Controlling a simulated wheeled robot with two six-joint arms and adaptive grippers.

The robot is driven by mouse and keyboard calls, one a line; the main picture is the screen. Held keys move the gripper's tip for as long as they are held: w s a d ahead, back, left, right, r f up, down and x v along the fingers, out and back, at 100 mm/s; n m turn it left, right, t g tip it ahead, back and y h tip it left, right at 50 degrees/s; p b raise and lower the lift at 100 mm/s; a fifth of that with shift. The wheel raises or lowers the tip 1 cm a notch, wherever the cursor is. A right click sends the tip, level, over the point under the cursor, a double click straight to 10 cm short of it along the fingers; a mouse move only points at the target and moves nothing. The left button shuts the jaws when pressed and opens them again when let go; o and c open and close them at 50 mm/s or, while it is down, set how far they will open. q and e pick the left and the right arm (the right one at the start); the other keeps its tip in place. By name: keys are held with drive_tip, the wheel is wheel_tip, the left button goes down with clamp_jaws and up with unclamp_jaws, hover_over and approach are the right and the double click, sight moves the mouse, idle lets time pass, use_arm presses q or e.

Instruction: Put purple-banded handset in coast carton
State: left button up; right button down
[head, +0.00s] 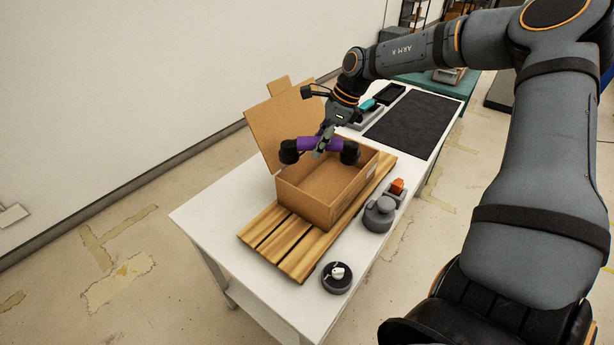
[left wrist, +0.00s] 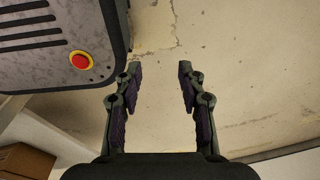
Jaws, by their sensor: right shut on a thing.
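The purple-banded handset (head: 306,144) is black at both ends with a purple middle. My right gripper (head: 321,146) is shut on its purple middle and holds it at the open carton (head: 308,205), over the back part of the opening. I cannot tell whether it touches the rim. The brown carton has its lid flap raised at the back left and stands on a slatted wooden board. The inside that shows is empty. My left gripper (left wrist: 158,95) is open and empty above the floor in the left wrist view; it is not in the head view.
The wooden board (head: 273,245) lies on a white table (head: 205,215). A grey device (head: 379,214) with an orange block (head: 397,186) and a round black item (head: 336,278) stand near the carton's front right. A dark mat (head: 412,124) and black tray (head: 389,94) lie behind.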

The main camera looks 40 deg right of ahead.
drive_tip(key=m, duration=0.2)
drive_tip(key=s+m+t+h, duration=0.1)
drive_tip(key=m, duration=0.1)
drive_tip(key=shift+d+f, duration=0.15)
drive_tip(key=shift+d, duration=0.25)
drive_tip(key=shift+s+d+f+m+t+h, duration=0.15)
drive_tip(key=shift+m+h, duration=0.1)
drive_tip(key=shift+m, duration=0.35)
drive_tip(key=shift+s+d+r+m+t+h, duration=0.15)
drive_tip(key=shift+m+h, duration=0.1)
drive_tip(key=shift+m, duration=0.35)
drive_tip(key=shift+d+f+m+h, duration=0.1)
drive_tip(key=shift+d+m+h, duration=0.3)
drive_tip(key=shift+m, duration=0.7)
use_arm(q)
wheel_tip(320, 180, down, 6)
drive_tip(key=b, duration=0.6)
drive_tip(key=shift+w+a, duration=0.25)
drive_tip(key=shift+a, duration=0.15)
use_arm(e)
drive_tip(key=d+f+m+g+h, duration=0.3)
drive_tip(key=d+f+m+h, duration=0.2)
drive_tip(key=m, duration=1.1)
drive_tip(key=shift+w+f, duration=0.25)
drive_tip(key=shift+w, duration=0.05)
